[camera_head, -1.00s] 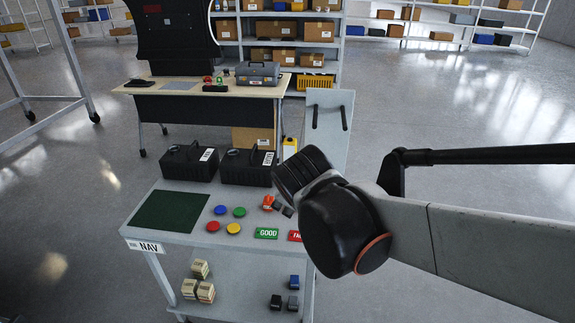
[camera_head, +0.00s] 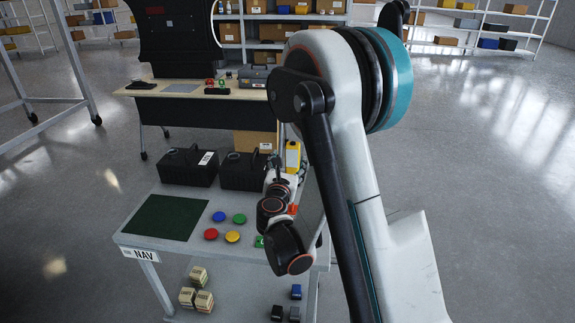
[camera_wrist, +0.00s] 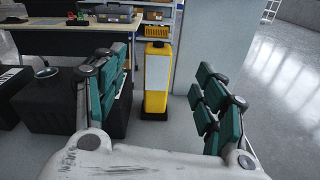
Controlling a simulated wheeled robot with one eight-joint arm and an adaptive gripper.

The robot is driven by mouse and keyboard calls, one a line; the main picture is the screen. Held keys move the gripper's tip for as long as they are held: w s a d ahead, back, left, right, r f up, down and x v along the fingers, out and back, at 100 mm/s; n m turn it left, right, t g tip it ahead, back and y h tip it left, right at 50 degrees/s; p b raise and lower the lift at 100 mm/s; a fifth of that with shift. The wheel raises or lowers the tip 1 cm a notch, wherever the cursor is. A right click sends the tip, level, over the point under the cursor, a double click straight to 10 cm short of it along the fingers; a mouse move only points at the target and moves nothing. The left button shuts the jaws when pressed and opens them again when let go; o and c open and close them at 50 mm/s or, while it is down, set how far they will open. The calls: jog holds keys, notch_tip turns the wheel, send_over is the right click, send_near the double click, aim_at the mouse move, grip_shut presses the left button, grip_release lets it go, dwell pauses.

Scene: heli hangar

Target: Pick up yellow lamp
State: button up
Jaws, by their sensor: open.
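An upright yellow lamp (camera_head: 293,153) with a pale front panel stands at the far right end of the grey cart, beside a black case. In the wrist view the yellow lamp (camera_wrist: 155,103) is upright on a grey surface, seen between my fingers but farther off. My gripper (camera_wrist: 160,85) is open and empty, one teal-padded finger on each side of the picture. In the head view my gripper (camera_head: 279,172) is above the cart's right part, on the near side of the lamp, and my arm partly hides this area.
Two black cases (camera_head: 188,167) stand left of the lamp on the cart (camera_head: 165,245). A flat yellow disc (camera_head: 232,237) lies among red, blue and green ones. A desk (camera_head: 200,92) stands behind. In the wrist view a grey panel (camera_wrist: 205,40) rises right of the lamp.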

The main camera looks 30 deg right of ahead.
jog(key=w+d, duration=0.2)
jog(key=w, duration=0.1)
jog(key=w+d+f+n, duration=0.1)
jog(key=w+d, duration=0.2)
jog(key=w, duration=0.1)
jog(key=w+d+f+n, duration=0.1)
jog(key=w+d, duration=0.1)
jog(key=w, duration=0.2)
jog(key=shift+d+t, duration=0.25)
jog(key=shift+t, duration=0.15)
jog(key=shift+w+d+r+b, duration=0.2)
jog(key=shift+w+d+b, duration=0.05)
jog(key=shift+w+b, duration=0.1)
grip_shut()
